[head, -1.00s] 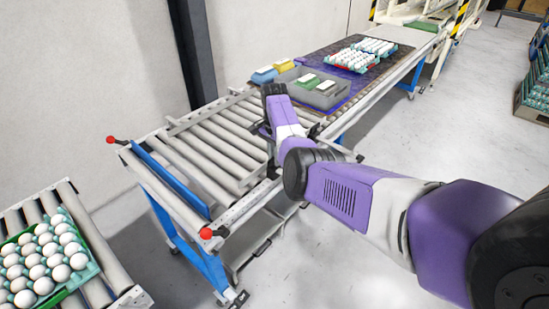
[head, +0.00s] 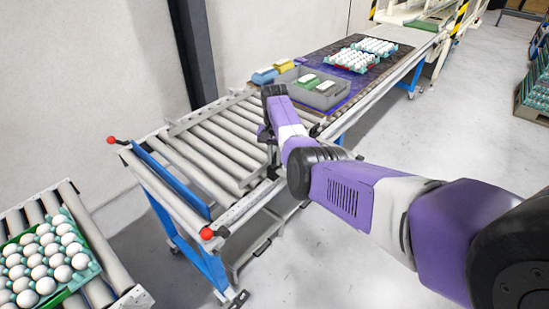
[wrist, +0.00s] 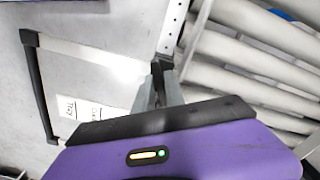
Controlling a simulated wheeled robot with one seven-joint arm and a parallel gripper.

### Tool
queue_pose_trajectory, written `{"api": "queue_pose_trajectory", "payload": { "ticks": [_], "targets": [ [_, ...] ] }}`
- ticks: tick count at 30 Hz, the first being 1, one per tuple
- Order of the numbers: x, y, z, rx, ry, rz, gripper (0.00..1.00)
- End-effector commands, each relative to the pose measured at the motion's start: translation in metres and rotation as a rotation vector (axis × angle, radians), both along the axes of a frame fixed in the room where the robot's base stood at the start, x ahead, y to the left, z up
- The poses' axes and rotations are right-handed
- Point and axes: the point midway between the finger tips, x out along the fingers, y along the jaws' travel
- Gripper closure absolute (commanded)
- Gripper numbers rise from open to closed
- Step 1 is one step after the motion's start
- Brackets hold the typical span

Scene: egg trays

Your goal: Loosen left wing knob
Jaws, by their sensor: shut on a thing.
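My gripper (wrist: 158,86) points down at the near side edge of the roller conveyor, beside its perforated metal side rail (wrist: 174,27). Its fingers are shut on a small dark part, which I take to be the left wing knob (wrist: 156,72); the fingers hide most of it. In the head view my purple and white arm reaches over the conveyor's near side and hides the knob. My gripper shows there only in part, below the wrist, by the side rail (head: 238,211).
A blue stop plate (head: 172,180) crosses the conveyor end, with red knobs (head: 206,233) at its sides. A grey crate (head: 318,95) stands farther along the conveyor. An egg tray (head: 85,276) lies at lower left. A black-handled frame (wrist: 38,85) is below my gripper.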

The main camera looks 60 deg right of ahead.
Motion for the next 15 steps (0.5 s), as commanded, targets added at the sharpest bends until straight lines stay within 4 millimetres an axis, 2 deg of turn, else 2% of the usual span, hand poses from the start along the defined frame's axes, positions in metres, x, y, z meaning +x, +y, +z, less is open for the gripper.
{"api": "queue_pose_trajectory", "payload": {
  "ticks": [15],
  "targets": [
    [0.0005, -0.0015, 0.0019, -0.005, -0.002, 0.489, 1.00]
  ]
}}
